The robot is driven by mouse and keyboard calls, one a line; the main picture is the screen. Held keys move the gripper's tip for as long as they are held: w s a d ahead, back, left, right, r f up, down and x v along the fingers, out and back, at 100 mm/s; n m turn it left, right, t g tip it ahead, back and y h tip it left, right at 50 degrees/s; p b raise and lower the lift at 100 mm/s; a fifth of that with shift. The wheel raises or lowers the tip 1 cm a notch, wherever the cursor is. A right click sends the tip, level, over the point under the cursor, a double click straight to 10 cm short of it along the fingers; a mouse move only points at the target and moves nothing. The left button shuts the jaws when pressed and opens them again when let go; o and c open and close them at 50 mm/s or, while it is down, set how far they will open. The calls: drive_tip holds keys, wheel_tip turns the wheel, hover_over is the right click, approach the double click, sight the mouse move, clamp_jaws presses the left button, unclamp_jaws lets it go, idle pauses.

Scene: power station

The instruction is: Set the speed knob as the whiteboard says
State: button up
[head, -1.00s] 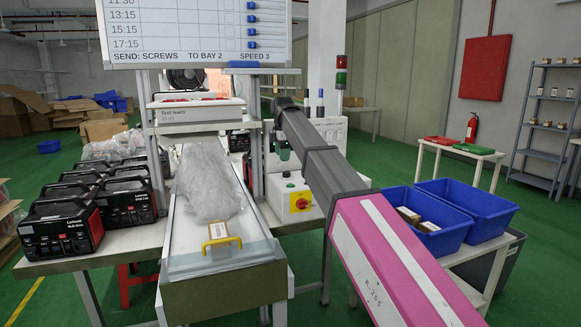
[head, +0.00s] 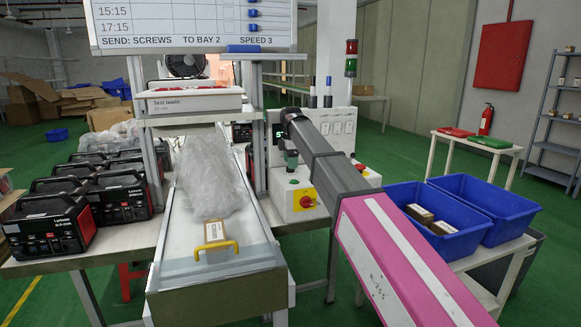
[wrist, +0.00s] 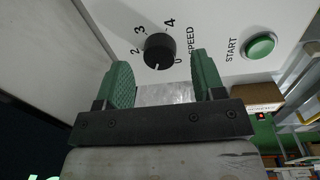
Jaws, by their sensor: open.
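The whiteboard (head: 190,28) in the head view reads "SEND: SCREWS TO BAY 2 SPEED 3". The black speed knob (wrist: 159,50) is on a white panel (wrist: 215,25) in the wrist view. The numbers 0, 2, 3 and 4 show around it; a 1 is not visible. A small pale mark shows on the knob's lower edge, but I cannot tell its setting surely. My gripper (wrist: 163,80) is open, its green fingers either side of and below the knob, apart from it. In the head view my gripper (head: 290,160) is at the control box (head: 290,205), partly hidden by my arm.
A green START button (wrist: 260,46) is right of the knob. The box also has a red button on yellow (head: 306,201). Blue bins (head: 465,205) stand to the right.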

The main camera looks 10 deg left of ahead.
drive_tip(key=shift+f, duration=1.15)
drive_tip(key=c, duration=0.9)
drive_tip(key=shift+c, duration=0.2)
